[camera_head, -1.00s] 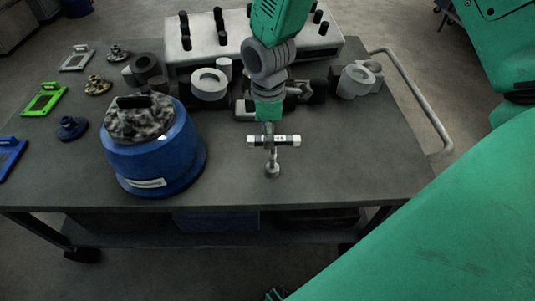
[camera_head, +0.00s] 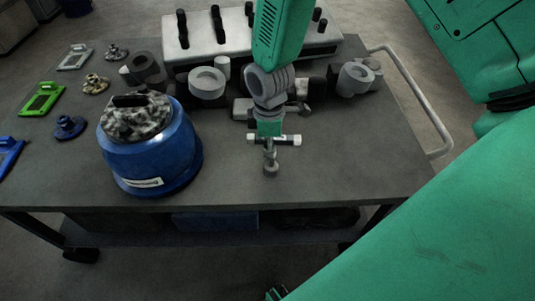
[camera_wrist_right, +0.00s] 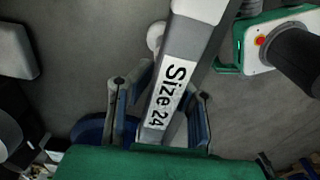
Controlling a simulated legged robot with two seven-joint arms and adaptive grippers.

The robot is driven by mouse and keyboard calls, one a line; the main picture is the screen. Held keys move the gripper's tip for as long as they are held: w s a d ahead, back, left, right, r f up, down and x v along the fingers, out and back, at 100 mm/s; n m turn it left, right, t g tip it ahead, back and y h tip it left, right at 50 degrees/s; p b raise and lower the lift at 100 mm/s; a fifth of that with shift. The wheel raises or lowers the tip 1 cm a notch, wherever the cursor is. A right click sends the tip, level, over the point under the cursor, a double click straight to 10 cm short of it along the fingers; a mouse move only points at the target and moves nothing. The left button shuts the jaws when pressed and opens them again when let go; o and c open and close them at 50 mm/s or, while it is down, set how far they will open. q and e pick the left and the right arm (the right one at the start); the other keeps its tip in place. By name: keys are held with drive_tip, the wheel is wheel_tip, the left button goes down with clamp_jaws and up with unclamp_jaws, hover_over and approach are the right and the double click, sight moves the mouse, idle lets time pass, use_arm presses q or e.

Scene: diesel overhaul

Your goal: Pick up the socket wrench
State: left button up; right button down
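The socket wrench (camera_head: 287,140) has a T-shaped handle with pale ends, and a stem running to a round grey socket (camera_head: 270,169). It is near the middle of the table's front half. My right gripper (camera_head: 269,139) is at the handle, and its wrist hides part of the wrench. In the right wrist view, the wrench's grey bar with a "Size 24" label (camera_wrist_right: 168,92) runs between the spread fingers of the right gripper (camera_wrist_right: 160,100). Gaps show on both sides of the bar, so the gripper is open around it. My left gripper is not in view.
A blue round housing (camera_head: 150,160) stands left of the wrench on the dark table (camera_head: 340,175). Grey cylindrical parts (camera_head: 207,83) and a pale rack with black pegs (camera_head: 240,52) lie behind. Table space right of the wrench is clear. A rail (camera_head: 415,100) edges the right side.

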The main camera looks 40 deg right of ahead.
drive_tip(key=shift+s+d+f, duration=0.15)
drive_tip(key=shift+s+d, duration=0.1)
drive_tip(key=shift+d, duration=0.3)
drive_tip(key=r, duration=0.5)
drive_tip(key=r+p, duration=0.1)
drive_tip(key=r, duration=0.2)
drive_tip(key=shift+w+a+r, duration=0.15)
drive_tip(key=shift+a+r, duration=0.15)
drive_tip(key=shift+r, duration=0.05)
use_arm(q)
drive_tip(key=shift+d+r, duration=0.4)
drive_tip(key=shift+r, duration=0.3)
use_arm(e)
drive_tip(key=shift+r, duration=0.65)
drive_tip(key=shift+d, duration=0.1)
